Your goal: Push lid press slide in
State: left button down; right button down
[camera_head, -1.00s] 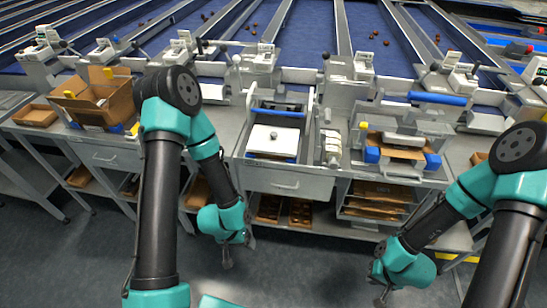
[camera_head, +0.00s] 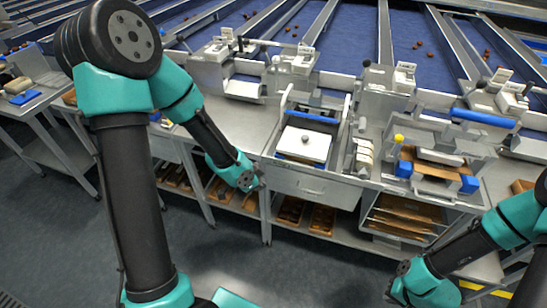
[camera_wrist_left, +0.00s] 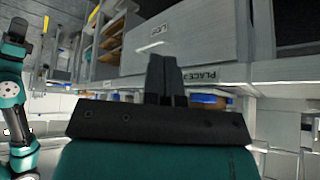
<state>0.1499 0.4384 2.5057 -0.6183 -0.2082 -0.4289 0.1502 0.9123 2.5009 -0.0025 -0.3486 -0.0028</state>
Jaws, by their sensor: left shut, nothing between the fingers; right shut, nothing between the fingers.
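The press station at the right (camera_head: 484,118) has a long blue handle bar. Below it, an open cardboard box (camera_head: 447,172) sits between blue blocks (camera_head: 404,169). I cannot tell for sure which part is the slide. My left gripper (camera_head: 255,184) is in front of the bench's front edge, left of the centre drawer, touching nothing I can make out. In the left wrist view its fingers (camera_wrist_left: 166,82) are shut and empty, with a labelled drawer front beyond. My right gripper (camera_head: 393,287) is low at the bottom right, shut, in front of the bench and apart from the press.
A white square plate with a dark knob (camera_head: 304,145) sits in a blue-barred frame at the bench centre. A small rack (camera_head: 363,155) stands between it and the press. Shelves with cardboard trays (camera_head: 400,222) are below. The floor in front is clear.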

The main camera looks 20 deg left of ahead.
aim_at(278, 160)
pick_arm(q)
notch_tip(278, 160, up, 11)
jog(key=w+a+m+t, duration=0.1)
jog(key=a+m, duration=0.1)
jog(key=m, duration=0.4)
jog(key=shift+w+a+f+t+y, duration=0.2)
jog(key=shift+a+t+y, duration=0.1)
jog(key=shift+t, duration=0.1)
jog(key=x, duration=0.3)
jog(key=w+x, duration=0.1)
jog(key=x, duration=0.3)
jog(key=w+r+x, duration=0.1)
jog(key=x, duration=0.3)
jog(key=shift+w+a+f, duration=0.1)
jog(key=shift+w+a, duration=0.2)
jog(key=shift+w, duration=0.5)
jog(key=shift+w+a, duration=0.1)
jog(key=shift+a, duration=0.05)
